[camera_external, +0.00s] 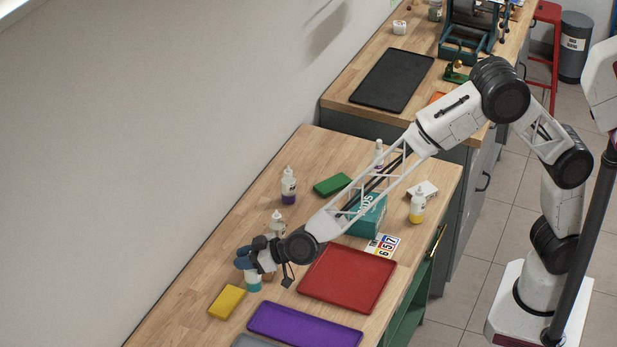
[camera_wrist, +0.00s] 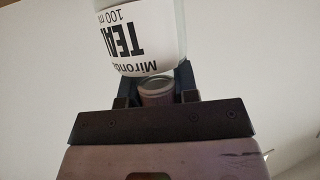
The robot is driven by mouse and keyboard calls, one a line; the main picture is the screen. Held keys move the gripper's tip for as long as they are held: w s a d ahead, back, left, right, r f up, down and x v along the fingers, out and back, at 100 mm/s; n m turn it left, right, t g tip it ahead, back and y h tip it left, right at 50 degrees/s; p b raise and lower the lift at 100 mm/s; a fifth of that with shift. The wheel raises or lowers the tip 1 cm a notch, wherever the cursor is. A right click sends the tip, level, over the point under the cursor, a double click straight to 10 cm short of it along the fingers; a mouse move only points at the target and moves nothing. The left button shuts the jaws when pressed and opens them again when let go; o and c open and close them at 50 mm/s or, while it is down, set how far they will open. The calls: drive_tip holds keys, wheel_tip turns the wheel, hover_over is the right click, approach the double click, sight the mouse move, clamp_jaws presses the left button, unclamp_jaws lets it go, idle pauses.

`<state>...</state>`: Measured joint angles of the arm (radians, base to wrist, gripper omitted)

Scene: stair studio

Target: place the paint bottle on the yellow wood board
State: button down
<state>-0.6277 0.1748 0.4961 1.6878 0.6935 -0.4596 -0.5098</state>
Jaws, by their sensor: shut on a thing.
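My gripper (camera_external: 249,262) is shut on a paint bottle (camera_external: 253,283) with teal at its lower end. In the wrist view the bottle (camera_wrist: 140,38) shows a white label reading "TEA", "100 ml" and "Mirono", upside down, and its neck sits between the fingers. The yellow wood board (camera_external: 227,302) lies on the table, just left of and nearer than the held bottle. The bottle appears beside the board, not over it. I cannot tell whether its base touches the table. The board is not visible in the wrist view.
A red tray (camera_external: 347,279) and a purple tray (camera_external: 304,328) lie to the right. Other bottles, purple (camera_external: 288,187), pale (camera_external: 277,222) and yellow (camera_external: 417,205), stand farther back near a green block (camera_external: 332,185) and a teal box (camera_external: 367,216). The wooden table is bare left of the board.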

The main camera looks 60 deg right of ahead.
drive_tip(key=w+a, duration=0.4)
drive_tip(key=w, duration=0.2)
drive_tip(key=shift+w+f, duration=0.3)
drive_tip(key=shift+f, duration=0.05)
drive_tip(key=shift+a, duration=0.1)
drive_tip(key=shift+f, duration=1.75)
drive_tip(key=shift+f, duration=0.1)
drive_tip(key=c, duration=0.9)
unclamp_jaws()
drive_tip(key=shift+o, duration=0.2)
